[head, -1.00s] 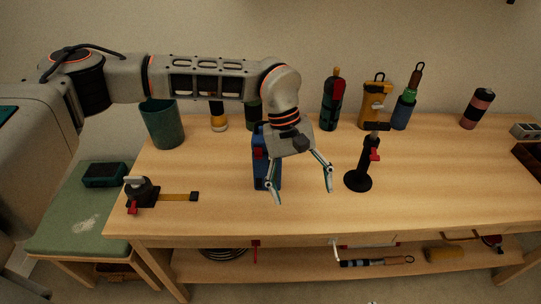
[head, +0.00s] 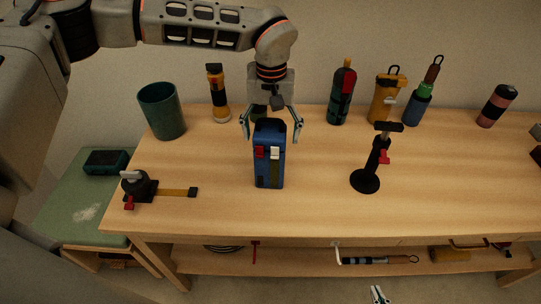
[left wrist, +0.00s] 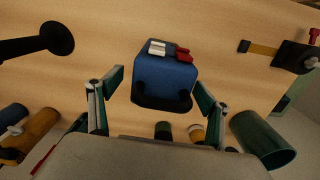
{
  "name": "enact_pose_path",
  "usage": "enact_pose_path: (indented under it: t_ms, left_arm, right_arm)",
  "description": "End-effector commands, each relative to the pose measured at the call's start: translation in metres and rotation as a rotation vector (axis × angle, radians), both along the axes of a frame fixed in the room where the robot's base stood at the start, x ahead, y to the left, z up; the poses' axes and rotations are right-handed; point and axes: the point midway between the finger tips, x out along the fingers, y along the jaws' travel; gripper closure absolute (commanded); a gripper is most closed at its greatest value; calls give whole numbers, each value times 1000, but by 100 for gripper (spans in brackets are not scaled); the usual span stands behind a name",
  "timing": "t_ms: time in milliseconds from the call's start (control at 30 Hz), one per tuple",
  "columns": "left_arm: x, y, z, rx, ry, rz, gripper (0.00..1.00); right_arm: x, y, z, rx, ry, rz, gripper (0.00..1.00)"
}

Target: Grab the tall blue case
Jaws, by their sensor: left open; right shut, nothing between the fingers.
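The tall blue case (head: 268,165) stands upright near the middle of the bench, with a black top and red and white clips on its front. In the left wrist view the case (left wrist: 165,78) appears from above, its black end toward the palm. My left gripper (head: 271,139) is open and points down at the top of the case, one finger on each side. In the left wrist view the fingers of the left gripper (left wrist: 157,80) flank the case with gaps visible; I cannot tell any contact. My right gripper (head: 377,295) shows only its tips at the bottom edge, shut and empty.
A green bin (head: 162,111) and a yellow bottle (head: 218,95) stand behind left. A black stand (head: 367,178) is to the right. A clamp with a strap (head: 137,187) lies at left. Several bottles line the back. The bench front around the case is clear.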

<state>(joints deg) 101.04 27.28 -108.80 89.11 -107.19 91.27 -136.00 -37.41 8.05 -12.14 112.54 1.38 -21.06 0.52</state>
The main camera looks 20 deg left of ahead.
Motion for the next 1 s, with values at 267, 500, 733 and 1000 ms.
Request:
enact_pose_path:
  t_ms: [267,500,733,1000]
  left_arm:
    - [-2,3,-38,0,2,0,22]
    - [-2,3,-47,-1,0,0,22]
    - [-2,3,-47,-1,0,0,51]
    - [-1,2,-46,-2,-1,0,78]
  right_arm:
    - [-2,0,0,-1,6,1,100]
    - [2,0,3,0,-1,1,100]
    - [3,1,6,1,-7,1,100]
    - [4,1,7,2,-7,0,100]
